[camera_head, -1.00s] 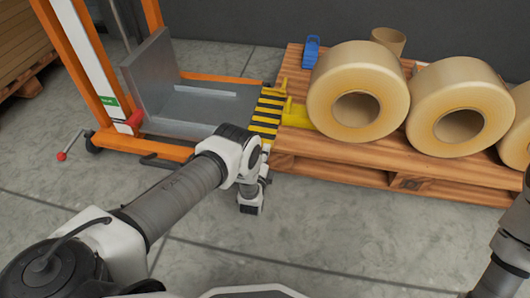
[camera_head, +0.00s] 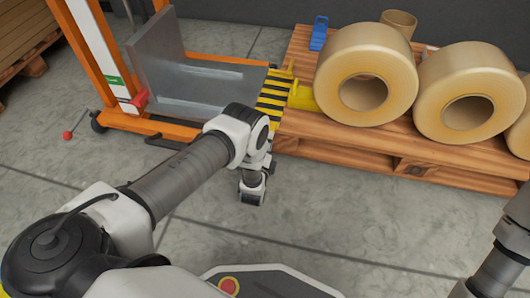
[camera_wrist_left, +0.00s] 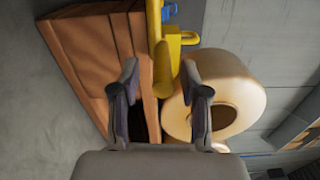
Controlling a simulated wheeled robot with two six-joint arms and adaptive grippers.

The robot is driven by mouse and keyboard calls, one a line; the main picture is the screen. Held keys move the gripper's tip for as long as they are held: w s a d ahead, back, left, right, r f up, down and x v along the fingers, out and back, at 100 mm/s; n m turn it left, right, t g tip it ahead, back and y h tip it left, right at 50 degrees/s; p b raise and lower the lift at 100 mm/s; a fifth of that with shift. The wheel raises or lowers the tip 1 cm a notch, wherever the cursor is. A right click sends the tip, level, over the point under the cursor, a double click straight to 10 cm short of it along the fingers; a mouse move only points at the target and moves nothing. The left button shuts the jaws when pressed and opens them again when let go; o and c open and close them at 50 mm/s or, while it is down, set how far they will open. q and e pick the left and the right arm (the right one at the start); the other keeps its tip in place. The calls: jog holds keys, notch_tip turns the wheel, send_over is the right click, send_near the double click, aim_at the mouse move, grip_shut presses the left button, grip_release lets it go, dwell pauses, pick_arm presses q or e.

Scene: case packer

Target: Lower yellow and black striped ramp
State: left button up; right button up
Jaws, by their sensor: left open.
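The yellow and black striped ramp (camera_head: 273,96) is at the right end of the grey metal platform (camera_head: 205,84), beside the wooden pallet. I cannot tell its exact tilt. A yellow bracket (camera_head: 301,97) stands out from its right side. The left wrist view shows a yellow bar (camera_wrist_left: 162,50) with a looped yellow handle (camera_wrist_left: 189,38). My left gripper (camera_wrist_left: 162,88) is open, its two fingers on either side of the bar's near end, with no clear contact. In the head view my left wrist is in front of the ramp's near end; the fingertips are not clear there.
The wooden pallet (camera_head: 395,157) bears large tan rolls (camera_head: 365,75) close to the ramp, and a blue item (camera_head: 319,33). An orange-framed lift (camera_head: 92,52) stands at left, with a red-knobbed crank (camera_head: 67,135). The floor in front is clear.

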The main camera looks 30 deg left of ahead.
pick_arm(q)
jog(key=v, duration=0.9)
jog(key=w+a+r+p, duration=0.1)
jog(key=w+r+p, duration=0.15)
jog(key=r, duration=0.45)
jog(key=w+a+r+p, duration=0.1)
jog(key=r+p, duration=0.3)
jog(key=r, duration=0.3)
jog(key=s+d+f+n+g+h+p, duration=0.1)
jog(key=s+d+n+g+h+p, duration=0.1)
jog(key=s+n+g, duration=1.05)
jog(key=s+d+f+n+g+h+p, duration=0.25)
jog(key=s+n+g, duration=0.2)
jog(key=s, duration=1.55)
notch_tip(320, 180, up, 39)
jog(key=p, duration=3.7)
jog(key=shift+a+f, duration=0.15)
jog(key=shift+a, duration=0.25)
